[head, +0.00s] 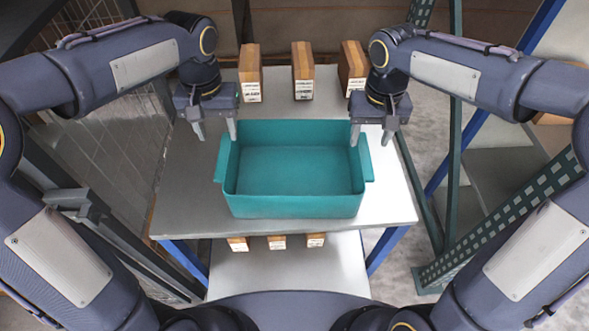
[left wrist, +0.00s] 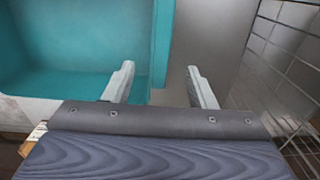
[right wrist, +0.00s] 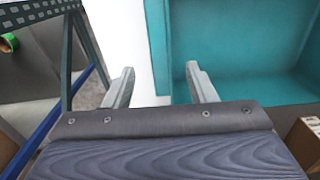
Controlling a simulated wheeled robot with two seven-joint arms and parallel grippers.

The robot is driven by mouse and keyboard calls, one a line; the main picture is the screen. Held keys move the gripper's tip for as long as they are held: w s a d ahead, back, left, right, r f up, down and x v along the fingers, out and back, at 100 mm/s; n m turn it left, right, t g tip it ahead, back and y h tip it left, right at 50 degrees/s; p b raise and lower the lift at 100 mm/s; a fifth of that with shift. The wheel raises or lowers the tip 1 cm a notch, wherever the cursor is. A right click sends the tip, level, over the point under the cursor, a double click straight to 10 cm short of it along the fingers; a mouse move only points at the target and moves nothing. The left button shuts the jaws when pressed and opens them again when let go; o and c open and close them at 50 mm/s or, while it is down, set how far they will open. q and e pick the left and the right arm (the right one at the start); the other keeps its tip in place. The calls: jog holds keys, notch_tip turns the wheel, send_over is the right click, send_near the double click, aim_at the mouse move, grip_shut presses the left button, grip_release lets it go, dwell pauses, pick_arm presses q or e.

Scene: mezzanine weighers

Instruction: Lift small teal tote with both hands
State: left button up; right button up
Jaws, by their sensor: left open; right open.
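The small teal tote (head: 296,206) stands upright and looks empty on the grey table, with a lip on its left and right sides. My left gripper (head: 215,133) is open above the tote's left side, towards its back corner. In the left wrist view (left wrist: 158,85) the tote's side wall (left wrist: 162,45) shows between its fingers' lines. My right gripper (head: 370,138) is open by the tote's right back corner. In the right wrist view (right wrist: 160,85) the tote wall (right wrist: 158,45) lies between the two fingers. Neither gripper visibly holds the tote; exact finger heights are hard to tell.
Several brown boxes with white labels, such as the middle one (head: 302,72), stand behind the tote. More boxes (head: 276,242) sit on the lower shelf. The table (head: 395,200) is clear around the tote. A green perforated upright (head: 500,225) stands at right, wire mesh (head: 110,150) at left.

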aim_at(224, 154)
pick_arm(q)
notch_tip(224, 154, down, 7)
jog(key=shift+r, duration=0.1)
pick_arm(e)
notch_tip(224, 154, down, 7)
jog(key=shift+r, duration=0.1)
pick_arm(q)
grip_shut()
pick_arm(e)
grip_shut()
